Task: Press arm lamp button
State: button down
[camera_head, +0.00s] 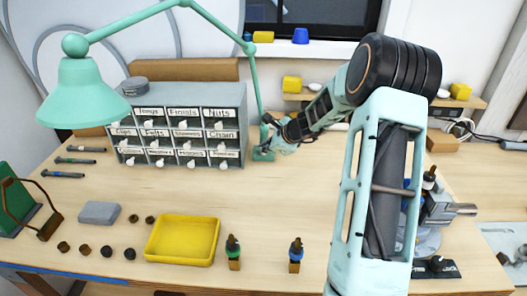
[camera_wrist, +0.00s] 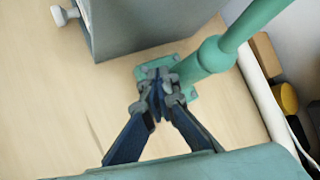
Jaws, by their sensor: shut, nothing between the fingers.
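The teal arm lamp (camera_head: 82,92) stands over the bench, its shade at the left and its jointed arm reaching to a pole beside the drawer cabinet. The lamp's square base (camera_head: 263,154) sits on the table at the cabinet's right; it also shows in the wrist view (camera_wrist: 192,94). My gripper (camera_head: 270,124) is at the foot of the pole. In the wrist view my gripper (camera_wrist: 157,84) is shut and empty, its tips over the base plate, left of the pole. The button is hidden or too small to tell, and I cannot tell whether the tips touch the base.
The grey labelled drawer cabinet (camera_head: 185,92) stands close to the left of the lamp base; its corner shows in the wrist view (camera_wrist: 135,25). A yellow tray (camera_head: 183,240) and several small parts lie at the front. A vise (camera_head: 438,208) stands at the right. The table's middle is clear.

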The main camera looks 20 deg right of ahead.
jog(key=shift+f, duration=0.1)
dwell(0.3)
jog(key=shift+f+b, duration=0.4)
jog(key=shift+b, duration=0.25)
jog(key=shift+s, duration=0.1)
jog(key=shift+r, duration=0.3)
jog(key=shift+r+p, duration=0.15)
jog(key=shift+p, duration=0.15)
notch_tip(320, 180, up, 6)
jog(key=p, duration=0.4)
